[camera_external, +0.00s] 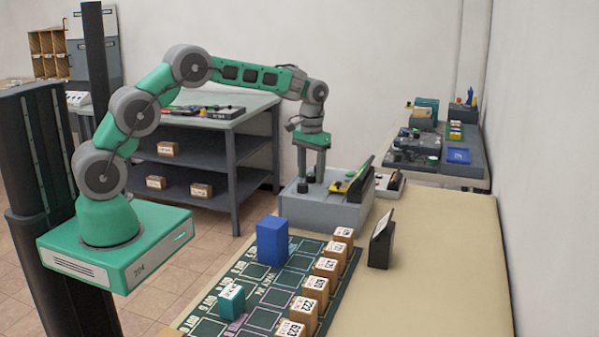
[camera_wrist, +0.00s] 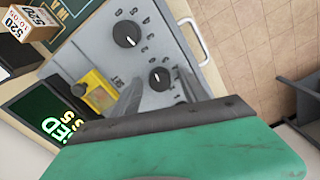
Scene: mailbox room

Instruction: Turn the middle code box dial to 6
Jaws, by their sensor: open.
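The grey code box (camera_external: 322,211) stands on the tan table, with black dials on its sloped top. In the wrist view, one dial (camera_wrist: 127,34) is clear of my gripper at the upper part. A second dial (camera_wrist: 158,79), which looks like the middle one, sits between my fingertips. My gripper (camera_wrist: 161,82) is open and its fingers straddle that dial; contact cannot be told. Small marks ring both dials, but the pointer readings are too small to be sure of. Any further dial is hidden behind my gripper. In the external view my gripper (camera_external: 311,178) points down over the box.
A yellow switch (camera_wrist: 97,91) marked SET and a dark screen with green text (camera_wrist: 52,118) lie beside the dials. A green mat (camera_external: 258,290) with several small cartons and a blue box (camera_external: 272,241) is in front. A dark stand (camera_external: 381,245) is at right. Table beyond it is clear.

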